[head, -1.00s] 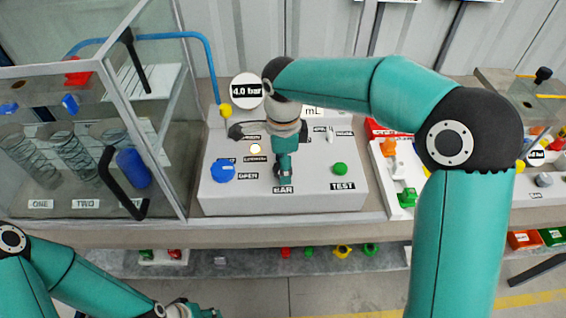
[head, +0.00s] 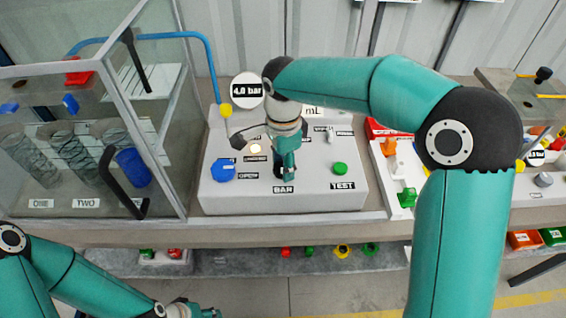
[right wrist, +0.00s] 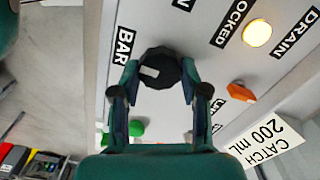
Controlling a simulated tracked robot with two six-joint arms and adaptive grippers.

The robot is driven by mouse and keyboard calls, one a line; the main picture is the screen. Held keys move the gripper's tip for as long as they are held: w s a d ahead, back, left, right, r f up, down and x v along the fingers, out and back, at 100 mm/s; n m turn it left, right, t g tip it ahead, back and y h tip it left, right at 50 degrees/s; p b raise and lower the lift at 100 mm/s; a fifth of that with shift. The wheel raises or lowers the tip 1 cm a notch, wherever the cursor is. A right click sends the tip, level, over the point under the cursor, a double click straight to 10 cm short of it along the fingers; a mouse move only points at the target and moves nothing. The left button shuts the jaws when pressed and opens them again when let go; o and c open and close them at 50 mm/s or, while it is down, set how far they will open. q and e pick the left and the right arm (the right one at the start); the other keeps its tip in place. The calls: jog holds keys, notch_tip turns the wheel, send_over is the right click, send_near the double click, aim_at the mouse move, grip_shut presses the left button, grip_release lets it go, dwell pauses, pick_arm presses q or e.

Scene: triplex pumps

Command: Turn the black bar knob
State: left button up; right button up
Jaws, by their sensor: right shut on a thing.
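The black bar knob (right wrist: 158,68) is a dark, many-sided knob with a pale mark on top, beside the BAR label (right wrist: 123,46) in the right wrist view. My right gripper (right wrist: 160,76) has one finger on each side of it and is shut on it. In the head view my right gripper (head: 285,174) points down at the white panel (head: 225,197) just above the BAR label and mostly hides the knob. My left gripper (head: 196,312) is cut off at the bottom edge, so its jaws cannot be made out.
A blue knob (head: 223,170) is left of my right gripper and a green TEST button (head: 340,169) right of it. An orange part (right wrist: 241,92) and a lit lamp (right wrist: 257,33) are on the panel. A glass-walled cabinet (head: 75,215) stands at left.

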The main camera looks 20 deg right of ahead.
jog(key=n, duration=0.4)
jog(key=shift+w+r+n, duration=0.1)
jog(key=shift+n, duration=0.2)
jog(key=n, duration=0.4)
jog(key=shift+n+p, duration=0.3)
jog(key=n, duration=0.4)
jog(key=shift+a+n+p, duration=0.1)
jog(key=shift+n+p, duration=0.2)
jog(key=n, duration=0.4)
jog(key=shift+w+p, duration=0.1)
jog(key=shift+p, duration=0.25)
jog(key=n, duration=0.5)
jog(key=shift+r+p, duration=0.1)
jog(key=shift+p, duration=0.25)
jog(key=n+p, duration=0.1)
jog(key=n, duration=0.3)
jog(key=shift+n, duration=0.3)
jog(key=n, duration=0.4)
jog(key=shift+a+p, duration=0.1)
jog(key=shift+p, duration=0.3)
jog(key=n+p, duration=0.1)
jog(key=n, duration=0.4)
